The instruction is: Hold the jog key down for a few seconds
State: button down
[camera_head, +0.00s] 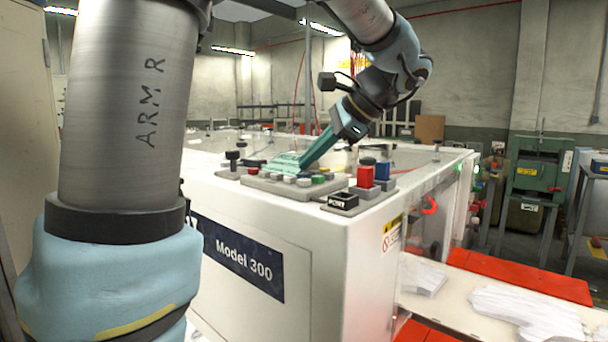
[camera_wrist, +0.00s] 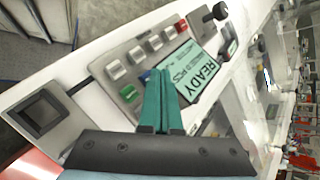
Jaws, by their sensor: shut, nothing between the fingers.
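A grey control panel (camera_head: 262,184) sits on top of the white machine, with a row of keys and a teal display. In the wrist view the display (camera_wrist: 196,70) reads READY. The row has a green key (camera_wrist: 127,91), several pale keys (camera_wrist: 136,54) and a red key (camera_wrist: 181,26). A blue key (camera_wrist: 145,76) shows beside my fingers, partly hidden. No jog label is legible, so I cannot tell which key it is. My gripper (camera_head: 303,165) has teal fingers, shut and empty, pointing down at the panel. The fingertips (camera_wrist: 168,70) overlap the display's edge; contact is unclear.
A black knob (camera_wrist: 219,12) rises beyond the panel.

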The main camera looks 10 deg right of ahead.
jog(key=shift+f, duration=0.45)
dwell(3.4)
dwell(0.4)
jog(key=shift+r+p, duration=0.7)
jog(key=shift+r, duration=0.2)
notch_tip(320, 180, up, 5)
jog(key=p, duration=0.4)
jog(key=shift+s, duration=0.1)
